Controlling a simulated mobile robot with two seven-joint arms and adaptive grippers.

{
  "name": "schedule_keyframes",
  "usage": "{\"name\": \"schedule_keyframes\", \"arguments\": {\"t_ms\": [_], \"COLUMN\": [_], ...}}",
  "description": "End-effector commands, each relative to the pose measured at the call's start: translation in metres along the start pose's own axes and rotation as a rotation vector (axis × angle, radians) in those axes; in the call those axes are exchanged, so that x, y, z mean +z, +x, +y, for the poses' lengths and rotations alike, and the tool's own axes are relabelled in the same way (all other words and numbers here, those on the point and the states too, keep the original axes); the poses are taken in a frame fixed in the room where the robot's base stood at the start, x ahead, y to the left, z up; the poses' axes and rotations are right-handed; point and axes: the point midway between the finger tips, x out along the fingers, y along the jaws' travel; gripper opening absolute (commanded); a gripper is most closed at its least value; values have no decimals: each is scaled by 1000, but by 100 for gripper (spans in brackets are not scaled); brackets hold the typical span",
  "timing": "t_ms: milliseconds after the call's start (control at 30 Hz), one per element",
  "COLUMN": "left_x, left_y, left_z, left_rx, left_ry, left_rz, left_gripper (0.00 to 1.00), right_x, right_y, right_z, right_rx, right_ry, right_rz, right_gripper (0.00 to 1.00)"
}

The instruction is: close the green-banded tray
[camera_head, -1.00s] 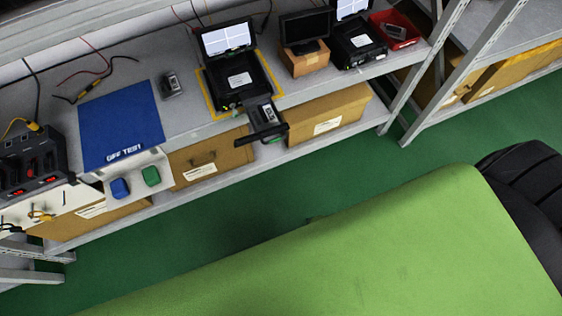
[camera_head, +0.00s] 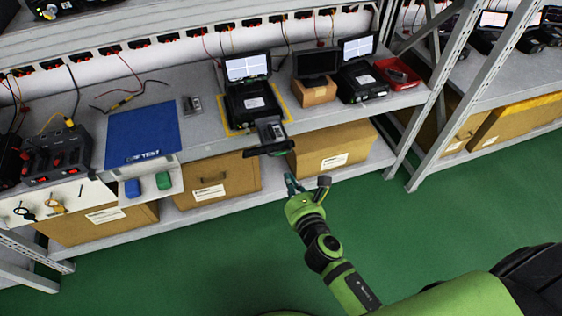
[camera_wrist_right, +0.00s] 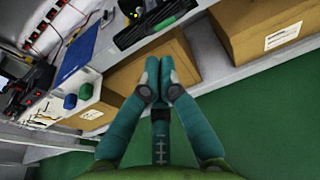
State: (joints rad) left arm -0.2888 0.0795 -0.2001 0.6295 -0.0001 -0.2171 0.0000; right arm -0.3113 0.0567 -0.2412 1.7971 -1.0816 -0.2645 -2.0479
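The tray (camera_head: 270,131) is pulled out from the front of the black tester (camera_head: 251,104) and juts past the shelf edge. A small device lies in it, and its front ends in a dark handle (camera_head: 270,148). The tray's front, with a green strip, shows at the top of the right wrist view (camera_wrist_right: 135,34). My right gripper (camera_head: 291,182) is below and slightly right of the handle, apart from it. In the right wrist view its teal fingers (camera_wrist_right: 159,78) are together with nothing seen between them. My left gripper is not in view.
Cardboard boxes (camera_head: 335,150) stand on the lower shelf beneath the tray. A blue mat (camera_head: 142,131) lies left. Green floor (camera_head: 430,225) is clear.

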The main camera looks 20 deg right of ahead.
Motion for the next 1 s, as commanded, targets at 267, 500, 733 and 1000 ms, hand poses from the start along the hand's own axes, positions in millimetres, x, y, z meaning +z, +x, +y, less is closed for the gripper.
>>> {"name": "schedule_keyframes", "arguments": {"t_ms": [267, 500, 733, 1000], "left_x": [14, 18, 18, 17], "left_y": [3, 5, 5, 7], "left_z": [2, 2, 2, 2], "left_rx": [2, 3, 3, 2], "left_ry": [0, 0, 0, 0], "left_rz": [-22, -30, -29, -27], "left_gripper": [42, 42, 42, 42], "right_x": [0, -1, -1, 0], "right_y": [59, 84, 87, 92], "right_z": [0, 0, 0, 0], "right_rx": [-1, -1, 0, 1], "right_ry": [4, 4, 3, 3], "right_rz": [-1, 1, 1, 0], "right_gripper": [0, 0, 0, 0]}}
